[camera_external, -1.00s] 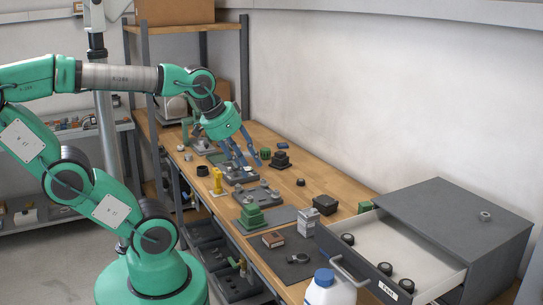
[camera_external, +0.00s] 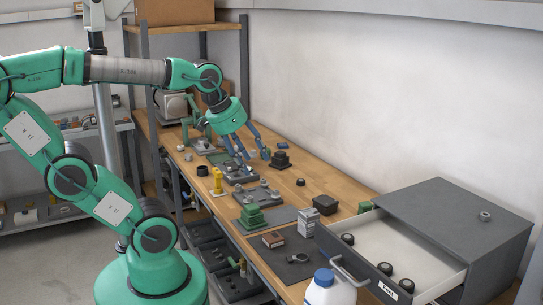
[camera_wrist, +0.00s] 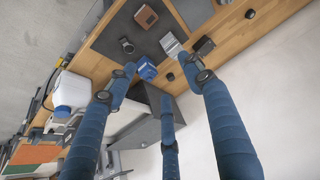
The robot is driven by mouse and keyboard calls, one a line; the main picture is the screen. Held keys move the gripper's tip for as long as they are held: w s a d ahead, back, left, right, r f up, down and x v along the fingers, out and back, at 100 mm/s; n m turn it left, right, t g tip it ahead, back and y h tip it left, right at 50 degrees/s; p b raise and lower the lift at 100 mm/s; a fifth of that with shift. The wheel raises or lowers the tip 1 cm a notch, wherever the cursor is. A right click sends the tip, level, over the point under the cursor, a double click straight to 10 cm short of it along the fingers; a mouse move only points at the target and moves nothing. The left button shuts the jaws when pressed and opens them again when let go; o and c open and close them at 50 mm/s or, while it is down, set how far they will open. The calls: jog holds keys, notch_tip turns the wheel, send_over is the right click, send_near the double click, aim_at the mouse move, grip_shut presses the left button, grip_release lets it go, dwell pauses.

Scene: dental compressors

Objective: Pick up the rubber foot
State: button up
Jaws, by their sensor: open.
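A small black round piece (camera_external: 300,182), which looks like a rubber foot, lies on the bare wood in the middle of the bench. A small dark round piece also shows on the wood in the wrist view (camera_wrist: 250,13); I cannot be sure it is the same one. Similar black round pieces (camera_external: 347,239) with pale centres sit in the open drawer. My gripper (camera_external: 254,158) hangs over the far half of the bench, left of and beyond the loose piece. Its blue fingers are spread and empty, and they also show in the wrist view (camera_wrist: 160,84).
The open drawer (camera_external: 440,291) of a grey cabinet (camera_external: 460,220) fills the near right. A white bottle (camera_external: 325,290) stands at the near edge. A green block (camera_external: 252,217), a yellow part (camera_external: 217,180) and a black box (camera_external: 325,204) stand on the bench. The wall borders the far side.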

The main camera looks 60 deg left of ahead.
jog(key=w+a+r+p, duration=0.2)
jog(key=w+a+r, duration=0.1)
jog(key=w, duration=0.4)
jog(key=n+g+p, duration=0.3)
jog(key=g+p, duration=0.2)
jog(key=p, duration=0.4)
send_over(301, 180)
notch_tip(301, 180, down, 20)
jog(key=shift+s+r, duration=0.1)
jog(key=shift+r, duration=0.1)
jog(key=shift+d, duration=0.1)
jog(key=shift+f+b, duration=0.65)
jog(key=shift+f, duration=3.6)
